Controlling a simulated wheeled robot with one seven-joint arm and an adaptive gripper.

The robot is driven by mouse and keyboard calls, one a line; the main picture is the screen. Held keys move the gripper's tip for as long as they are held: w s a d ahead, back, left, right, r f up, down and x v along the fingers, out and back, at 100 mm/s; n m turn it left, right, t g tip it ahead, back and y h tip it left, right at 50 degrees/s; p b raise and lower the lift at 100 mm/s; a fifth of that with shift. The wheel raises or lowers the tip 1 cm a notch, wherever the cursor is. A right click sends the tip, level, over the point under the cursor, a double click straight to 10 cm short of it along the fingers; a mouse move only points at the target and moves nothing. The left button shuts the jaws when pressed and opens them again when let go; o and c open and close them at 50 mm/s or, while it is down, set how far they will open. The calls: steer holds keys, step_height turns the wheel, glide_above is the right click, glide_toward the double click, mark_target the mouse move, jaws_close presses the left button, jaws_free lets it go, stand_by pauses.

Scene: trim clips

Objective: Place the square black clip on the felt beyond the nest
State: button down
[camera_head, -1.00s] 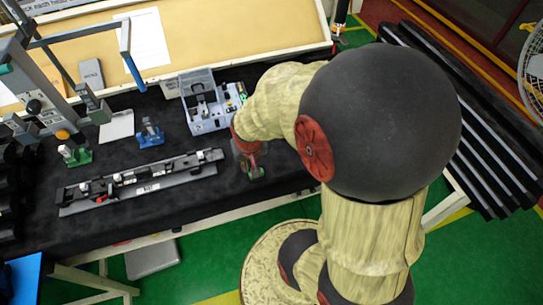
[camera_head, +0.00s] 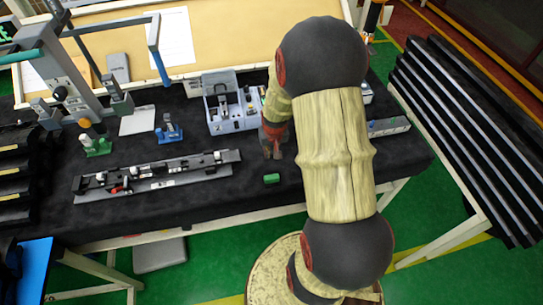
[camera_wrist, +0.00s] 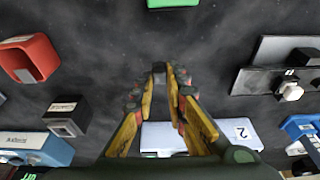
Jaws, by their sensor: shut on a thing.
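My gripper (camera_head: 272,150) is over the black felt, right of the long rail and mostly behind my arm in the head view. In the wrist view my gripper (camera_wrist: 160,78) has its yellow fingers closed on a small dark square piece (camera_wrist: 160,68), which looks like the square black clip. The clip cannot be made out in the head view. A green block (camera_head: 271,179) lies on the felt on the near side of my gripper; its edge also shows in the wrist view (camera_wrist: 172,3). I cannot tell for sure which thing is the nest.
The long rail (camera_head: 155,178) with clips lies to the left. A grey open case (camera_head: 222,125) stands behind my gripper. Felt around the green block is bare.

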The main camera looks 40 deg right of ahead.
mark_target(272, 153)
steer(key=shift+w+d+f, duration=0.15)
steer(key=shift+d+f, duration=0.05)
steer(key=shift+f, duration=1.55)
steer(key=shift+b, duration=0.3)
steer(key=shift+f, duration=0.2)
steer(key=c, duration=1.8)
jaws_free()
steer(key=shift+r, duration=0.1)
